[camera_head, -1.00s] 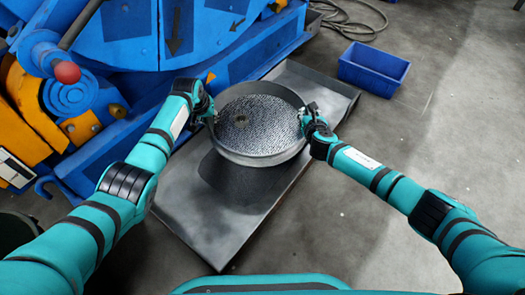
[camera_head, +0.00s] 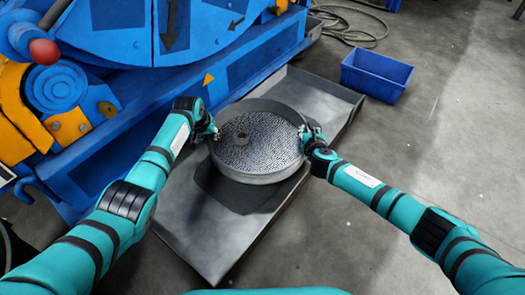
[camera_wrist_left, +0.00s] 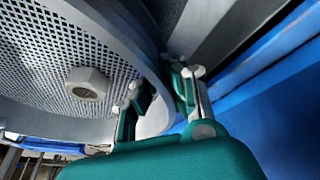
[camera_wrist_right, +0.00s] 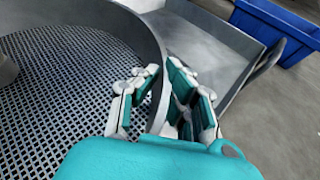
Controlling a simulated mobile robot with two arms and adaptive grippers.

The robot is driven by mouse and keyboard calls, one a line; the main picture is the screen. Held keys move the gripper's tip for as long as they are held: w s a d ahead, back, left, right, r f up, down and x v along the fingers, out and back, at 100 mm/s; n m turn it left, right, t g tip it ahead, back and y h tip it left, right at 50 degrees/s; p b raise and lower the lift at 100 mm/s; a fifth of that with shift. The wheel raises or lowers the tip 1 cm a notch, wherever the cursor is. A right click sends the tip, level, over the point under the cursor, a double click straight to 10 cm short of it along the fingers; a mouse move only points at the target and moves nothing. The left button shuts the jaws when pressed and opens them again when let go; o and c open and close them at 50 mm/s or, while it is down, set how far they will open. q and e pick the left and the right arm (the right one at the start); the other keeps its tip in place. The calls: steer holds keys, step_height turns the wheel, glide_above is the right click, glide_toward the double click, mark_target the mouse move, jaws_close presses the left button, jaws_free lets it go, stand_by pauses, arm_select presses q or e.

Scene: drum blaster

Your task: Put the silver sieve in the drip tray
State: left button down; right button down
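The round silver sieve (camera_head: 272,140) is level above the grey drip tray (camera_head: 205,238) on the floor, with its shadow on the tray below. My left gripper (camera_head: 212,129) pinches the rim at the left. In the left wrist view its fingers (camera_wrist_left: 155,100) straddle the sieve wall. My right gripper (camera_head: 308,137) pinches the rim at the right. In the right wrist view its fingers (camera_wrist_right: 160,100) are on both sides of the wall. The gap between sieve and tray is small and hard to judge. A hex nut (camera_wrist_left: 88,84) sits in the sieve mesh.
A large blue machine (camera_head: 130,110) with orange parts stands along the tray's left side. A blue bin (camera_head: 376,73) stands on the floor to the right behind the tray. Hoses (camera_head: 345,25) lie at the back. The floor to the right is clear.

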mark_target(214, 145)
arm_select(q)
steer(key=shift+f, duration=0.1)
arm_select(e)
steer(key=shift+w, duration=0.1)
